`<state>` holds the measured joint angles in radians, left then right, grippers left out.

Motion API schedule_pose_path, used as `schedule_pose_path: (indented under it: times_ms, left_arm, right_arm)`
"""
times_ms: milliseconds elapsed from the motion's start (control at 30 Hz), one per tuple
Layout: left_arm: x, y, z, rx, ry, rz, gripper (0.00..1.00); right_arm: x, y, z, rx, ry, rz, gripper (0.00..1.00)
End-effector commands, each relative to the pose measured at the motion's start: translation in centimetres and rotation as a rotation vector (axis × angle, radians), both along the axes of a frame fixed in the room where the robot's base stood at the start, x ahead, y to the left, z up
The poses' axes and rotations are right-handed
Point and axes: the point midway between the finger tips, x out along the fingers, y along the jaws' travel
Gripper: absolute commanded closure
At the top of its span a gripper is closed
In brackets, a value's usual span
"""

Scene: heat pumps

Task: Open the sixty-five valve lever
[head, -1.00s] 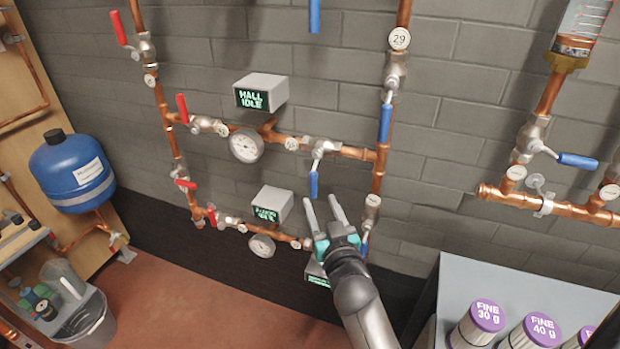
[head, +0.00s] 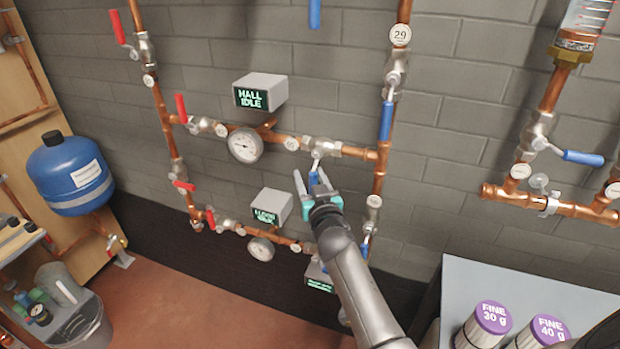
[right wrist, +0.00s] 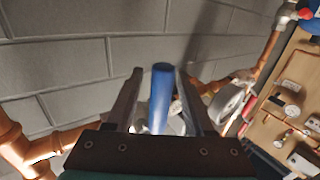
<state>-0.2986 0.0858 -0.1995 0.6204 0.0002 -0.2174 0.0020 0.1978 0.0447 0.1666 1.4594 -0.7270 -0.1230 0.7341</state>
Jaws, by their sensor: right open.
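My right gripper (head: 310,175) is open at the blue lever (head: 314,178) of the valve (head: 322,148) on the upper cross pipe, right of the HALL display. In the right wrist view the lever (right wrist: 161,95) stands between the two open fingers (right wrist: 158,75), with no clear contact on either side. In the head view the gripper partly hides the lever, which hangs down from its valve. A round tag (head: 291,143) sits left of this valve; I cannot read its number, so I cannot confirm which valve is sixty-five. My left gripper is not in view.
A dial gauge (head: 245,145) and the HALL IDLE box (head: 261,92) are to the left. Another blue lever (head: 386,120) hangs on the right riser under tag 29 (head: 400,35). A second display box (head: 272,206) is below left. Purple-lidded canisters (head: 493,317) stand lower right.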

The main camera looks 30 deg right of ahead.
Motion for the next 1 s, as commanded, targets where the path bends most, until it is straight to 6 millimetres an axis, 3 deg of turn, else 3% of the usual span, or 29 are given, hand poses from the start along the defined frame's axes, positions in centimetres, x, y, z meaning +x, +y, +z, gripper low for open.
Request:
schedule_pose_path:
  times_ms: [133, 600, 1000]
  left_arm:
    - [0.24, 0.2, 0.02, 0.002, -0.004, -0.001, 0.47]
    - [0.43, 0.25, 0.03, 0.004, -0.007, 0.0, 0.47]
    - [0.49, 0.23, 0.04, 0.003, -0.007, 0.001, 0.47]
  right_arm:
    - [-0.01, -0.01, 0.02, 0.0, 0.0, 0.0, 0.49]
    - [-0.04, -0.01, 0.0, 0.0, 0.0, 0.0, 1.0]
    - [-0.04, 0.0, -0.01, 0.0, 0.0, 0.0, 1.0]
